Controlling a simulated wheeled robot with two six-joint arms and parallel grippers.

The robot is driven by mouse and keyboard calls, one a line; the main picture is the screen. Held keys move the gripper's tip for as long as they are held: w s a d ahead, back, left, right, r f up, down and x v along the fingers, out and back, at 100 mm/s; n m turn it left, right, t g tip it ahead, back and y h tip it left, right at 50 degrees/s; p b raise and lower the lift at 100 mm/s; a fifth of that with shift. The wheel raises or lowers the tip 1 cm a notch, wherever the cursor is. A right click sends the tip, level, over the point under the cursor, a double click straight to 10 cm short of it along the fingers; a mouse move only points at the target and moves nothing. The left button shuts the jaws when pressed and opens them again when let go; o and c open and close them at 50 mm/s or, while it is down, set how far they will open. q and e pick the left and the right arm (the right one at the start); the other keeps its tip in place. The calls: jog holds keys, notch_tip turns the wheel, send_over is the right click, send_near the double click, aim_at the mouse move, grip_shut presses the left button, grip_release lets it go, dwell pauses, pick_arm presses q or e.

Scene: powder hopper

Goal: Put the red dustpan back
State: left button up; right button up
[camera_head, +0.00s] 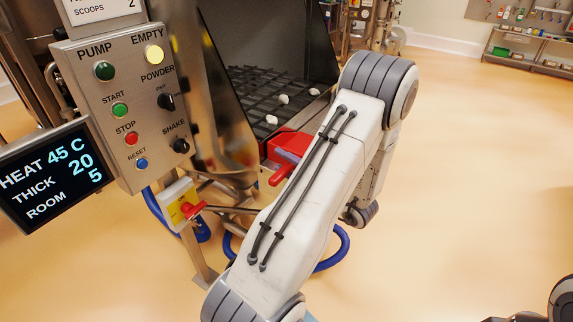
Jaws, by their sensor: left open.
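The red dustpan (293,145) is at the front right corner of the steel hopper (226,95), with its red grip pointing down and left. My left arm crosses in front and hides part of the dustpan's right side. My left gripper (359,214) shows only as a small dark part at the lower end of the far arm link, beyond the upper link. It is open, right of and below the dustpan and apart from it. I cannot make out its fingertips. My right gripper is not in view.
White lumps (284,99) lie on the hopper's black grid (262,88).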

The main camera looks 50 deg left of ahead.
pick_arm(q)
jog(key=shift+r, duration=0.2)
jog(key=d, duration=1.2)
jog(key=shift+w, duration=0.25)
jog(key=shift+f, duration=0.1)
